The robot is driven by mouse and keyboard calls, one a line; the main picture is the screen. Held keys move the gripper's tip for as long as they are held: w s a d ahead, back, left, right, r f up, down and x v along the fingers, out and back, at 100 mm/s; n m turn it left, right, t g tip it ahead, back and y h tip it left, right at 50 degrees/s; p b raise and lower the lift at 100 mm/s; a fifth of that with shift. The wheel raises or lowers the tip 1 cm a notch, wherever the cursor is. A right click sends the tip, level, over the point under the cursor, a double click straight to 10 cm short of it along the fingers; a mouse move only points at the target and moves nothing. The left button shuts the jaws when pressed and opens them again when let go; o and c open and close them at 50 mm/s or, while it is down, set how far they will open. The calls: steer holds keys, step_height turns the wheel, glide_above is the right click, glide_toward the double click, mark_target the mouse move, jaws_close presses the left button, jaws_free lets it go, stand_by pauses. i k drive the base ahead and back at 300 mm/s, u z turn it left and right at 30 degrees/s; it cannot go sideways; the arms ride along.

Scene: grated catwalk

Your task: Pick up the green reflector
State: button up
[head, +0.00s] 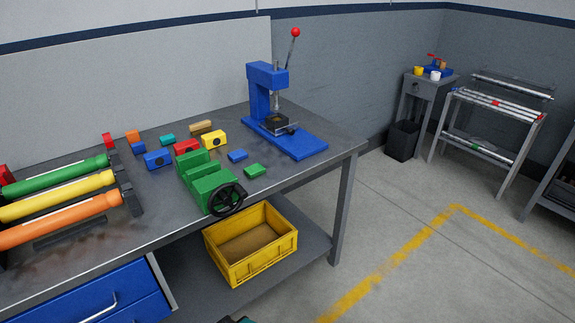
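A small flat green block (254,170) lies on the grey workbench, right of the green vise (205,180) and near the front edge. It is the piece that best fits the green reflector, but its surface is too small to tell for certain. A teal block (167,139) lies farther back on the bench, left of the vise. The green block lies apart from the pieces around it, with a blue block (238,156) just behind it.
A blue press (268,95) with a red-knobbed lever stands behind and right. Several coloured blocks lie around the vise. Green, yellow and orange rollers (60,207) lie at the left. A yellow crate (282,245) sits on the lower shelf. Floor at right is clear.

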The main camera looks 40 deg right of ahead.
mark_target(253, 171)
steer(key=z, duration=0.85)
steer(key=k, duration=1)
steer(key=i, duration=0.9)
steer(key=z, duration=0.05)
